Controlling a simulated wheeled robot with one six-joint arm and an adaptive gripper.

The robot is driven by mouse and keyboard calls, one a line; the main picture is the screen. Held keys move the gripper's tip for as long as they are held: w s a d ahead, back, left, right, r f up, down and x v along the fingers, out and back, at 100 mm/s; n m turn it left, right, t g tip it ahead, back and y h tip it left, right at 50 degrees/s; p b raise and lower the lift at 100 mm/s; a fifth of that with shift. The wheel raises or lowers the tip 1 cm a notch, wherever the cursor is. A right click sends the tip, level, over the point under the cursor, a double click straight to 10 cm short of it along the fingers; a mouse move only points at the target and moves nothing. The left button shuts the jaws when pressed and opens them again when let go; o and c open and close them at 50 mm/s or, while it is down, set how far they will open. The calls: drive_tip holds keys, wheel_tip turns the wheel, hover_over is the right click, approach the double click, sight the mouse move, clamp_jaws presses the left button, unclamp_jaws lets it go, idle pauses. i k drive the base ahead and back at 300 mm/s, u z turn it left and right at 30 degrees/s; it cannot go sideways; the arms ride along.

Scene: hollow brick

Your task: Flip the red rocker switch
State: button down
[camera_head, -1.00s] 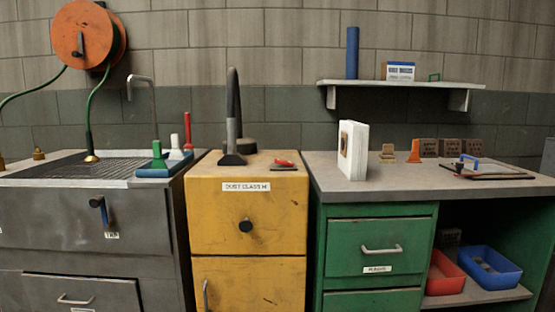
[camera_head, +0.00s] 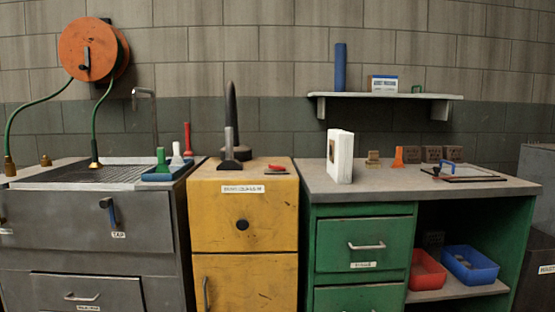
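The red rocker switch (camera_head: 276,167) appears as a small red piece on a dark base, on top of the yellow cabinet (camera_head: 205,229) near its right side. It is too small to tell which way it is tipped. A dark upright nozzle (camera_head: 229,145) stands to its left on the same top. My gripper is not in view.
A grey sink unit (camera_head: 60,225) with a blue tray of brushes (camera_head: 158,175) stands left. A green bench (camera_head: 330,230) stands right, bearing a white block (camera_head: 341,158) near its left end. A shelf (camera_head: 390,97) hangs above. A grey cabinet (camera_head: 538,190) is far right.

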sight(273, 166)
drive_tip(key=z, duration=0.35)
drive_tip(key=i, duration=1.15)
drive_tip(key=u, duration=0.5)
